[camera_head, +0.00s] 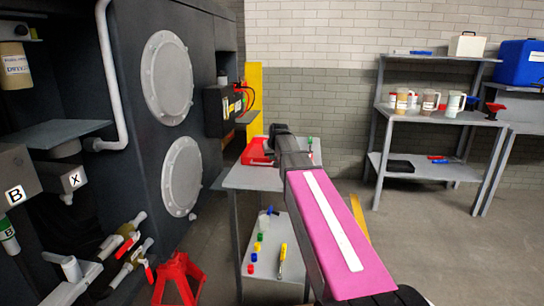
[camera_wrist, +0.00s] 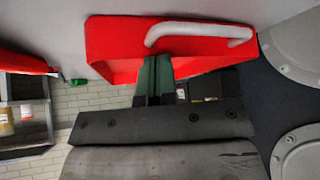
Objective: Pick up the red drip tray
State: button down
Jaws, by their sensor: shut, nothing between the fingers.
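The red drip tray (camera_head: 256,152) lies on the top of a grey cart (camera_head: 250,178), partly hidden by my arm in the head view. In the wrist view the red tray (camera_wrist: 110,40) fills the upper middle, with a pale curved bar (camera_wrist: 200,33) along it. My gripper (camera_wrist: 157,64) is shut and empty. Its dark green fingers overlap the tray's near edge in the wrist view; whether they touch it I cannot tell. In the head view my gripper's fingertips are not clear behind the dark wrist.
The dark chassis with round covers (camera_head: 167,78) stands left of the cart. A red jack stand (camera_head: 177,280) is on the floor. Small coloured items and a yellow tool (camera_head: 282,258) lie on the cart's lower shelf. A shelf with jugs (camera_head: 429,102) stands right; floor between is open.

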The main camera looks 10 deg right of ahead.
jog(key=s, duration=0.5)
jog(key=shift+s+d+f, duration=0.3)
jog(key=shift+s, duration=0.05)
